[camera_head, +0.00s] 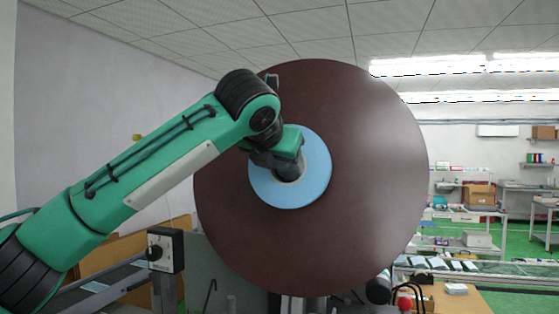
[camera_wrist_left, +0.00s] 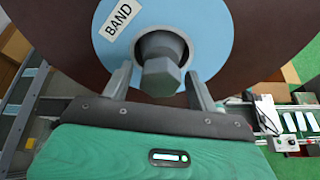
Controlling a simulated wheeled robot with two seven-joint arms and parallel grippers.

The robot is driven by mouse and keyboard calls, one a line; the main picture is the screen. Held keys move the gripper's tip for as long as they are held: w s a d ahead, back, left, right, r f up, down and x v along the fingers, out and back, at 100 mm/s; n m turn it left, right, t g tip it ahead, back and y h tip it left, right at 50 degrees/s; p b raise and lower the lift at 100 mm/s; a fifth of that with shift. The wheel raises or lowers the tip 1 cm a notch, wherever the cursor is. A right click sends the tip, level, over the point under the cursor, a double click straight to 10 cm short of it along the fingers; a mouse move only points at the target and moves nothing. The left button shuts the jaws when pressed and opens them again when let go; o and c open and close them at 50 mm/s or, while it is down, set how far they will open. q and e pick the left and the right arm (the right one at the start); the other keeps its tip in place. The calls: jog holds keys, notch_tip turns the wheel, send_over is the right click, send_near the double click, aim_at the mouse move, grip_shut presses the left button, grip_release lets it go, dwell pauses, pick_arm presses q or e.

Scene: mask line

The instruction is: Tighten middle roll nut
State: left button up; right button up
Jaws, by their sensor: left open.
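The middle roll is a large dark brown disc (camera_head: 370,190) with a light blue hub (camera_head: 318,185) at its centre. In the left wrist view the blue hub (camera_wrist_left: 205,30) carries a white "BAND" label (camera_wrist_left: 119,19). A grey nut (camera_wrist_left: 161,76) sticks out of the hub's centre hole. My left gripper (camera_wrist_left: 160,88) is open, one finger on each side of the nut, with visible gaps at both sides. In the head view my left gripper (camera_head: 278,160) is in front of the hub and covers much of the nut. My right gripper is not in view.
A conveyor (camera_head: 490,270) and work tables with boxes (camera_head: 480,193) lie to the right. A red ball-shaped knob (camera_head: 404,303) shows below the roll.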

pick_arm(q)
jog(key=shift+s, duration=0.1)
jog(key=shift+s+a+r+b, duration=0.1)
jog(key=shift+s+r+b, duration=0.05)
jog(key=shift+s+b, duration=0.15)
jog(key=b+v, duration=0.5)
jog(key=v, duration=0.8)
